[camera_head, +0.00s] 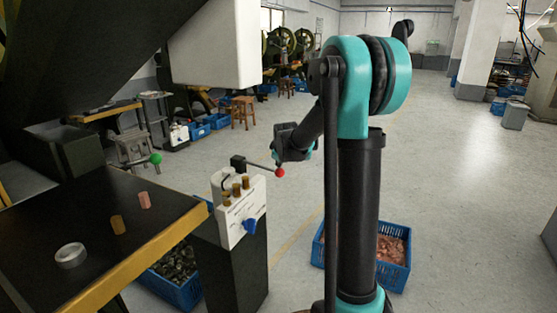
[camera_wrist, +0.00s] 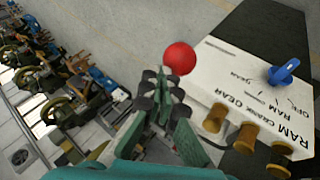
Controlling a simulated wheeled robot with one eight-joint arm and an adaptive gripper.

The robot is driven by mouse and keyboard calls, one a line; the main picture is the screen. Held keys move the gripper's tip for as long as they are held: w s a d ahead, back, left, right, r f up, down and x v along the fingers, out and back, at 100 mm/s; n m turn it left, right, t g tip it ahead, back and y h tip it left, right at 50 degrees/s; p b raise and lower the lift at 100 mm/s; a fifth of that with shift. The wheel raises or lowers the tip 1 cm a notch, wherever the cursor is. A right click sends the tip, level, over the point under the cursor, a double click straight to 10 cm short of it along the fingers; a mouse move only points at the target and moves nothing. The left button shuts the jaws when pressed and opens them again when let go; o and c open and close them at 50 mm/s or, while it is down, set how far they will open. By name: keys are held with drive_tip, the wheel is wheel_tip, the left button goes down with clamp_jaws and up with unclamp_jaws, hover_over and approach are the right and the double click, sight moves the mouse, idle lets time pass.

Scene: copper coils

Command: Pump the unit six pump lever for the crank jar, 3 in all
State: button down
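A thin lever with a red ball end (camera_head: 280,173) sticks out to the right from a black block (camera_head: 238,162) on a white control box (camera_head: 241,215). The red ball also shows in the wrist view (camera_wrist: 179,58). The box has several brass-coloured cylinders (camera_wrist: 247,137) and lettering that includes "RAM" and "GEAR". I cannot tell which cylinder is the crank jar. My gripper (camera_wrist: 163,92) has its fingers close beside the red ball; in the head view it is above and behind the ball, partly hidden by my arm. Contact and finger gap are unclear.
A blue knob (camera_head: 250,227) is on the box front. A dark table (camera_head: 95,245) with a metal ring (camera_head: 71,255) and two small coloured pieces stands left. Blue crates stand low beside my arm (camera_head: 395,276) and under the table (camera_head: 172,290). Open floor lies right.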

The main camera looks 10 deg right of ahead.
drive_tip(key=shift+w+a+r, duration=0.1)
drive_tip(key=shift+a+r, duration=0.05)
drive_tip(key=shift+r, duration=0.8)
drive_tip(key=shift+w+a+r, duration=0.1)
drive_tip(key=shift+r, duration=0.9)
drive_tip(key=shift+w+a+r, duration=0.1)
drive_tip(key=shift+a+r, duration=0.05)
drive_tip(key=shift+r, duration=0.8)
drive_tip(key=shift+r, duration=0.1)
drive_tip(key=shift+w+a+r, duration=0.1)
drive_tip(key=shift+a+r, duration=0.05)
drive_tip(key=shift+r, duration=1.05)
drive_tip(key=shift+w+a+r, duration=0.1)
drive_tip(key=shift+a+r, duration=0.05)
drive_tip(key=shift+r, duration=1.05)
drive_tip(key=shift+f, duration=0.1)
drive_tip(key=s+d+f+m+g, duration=0.1)
drive_tip(key=s+f+m, duration=0.2)
drive_tip(key=s+f, duration=0.4)
drive_tip(key=s+d+f+m+g, duration=0.1)
drive_tip(key=s+f+m, duration=0.3)
drive_tip(key=s, duration=1.6)
drive_tip(key=s+d+f+m+g, duration=0.2)
drive_tip(key=s+f+m, duration=0.1)
drive_tip(key=s+f, duration=0.8)
drive_tip(key=s, duration=0.3)
drive_tip(key=shift+d+f+m, duration=0.15)
drive_tip(key=shift+f+m, duration=0.15)
drive_tip(key=shift+f, duration=0.05)
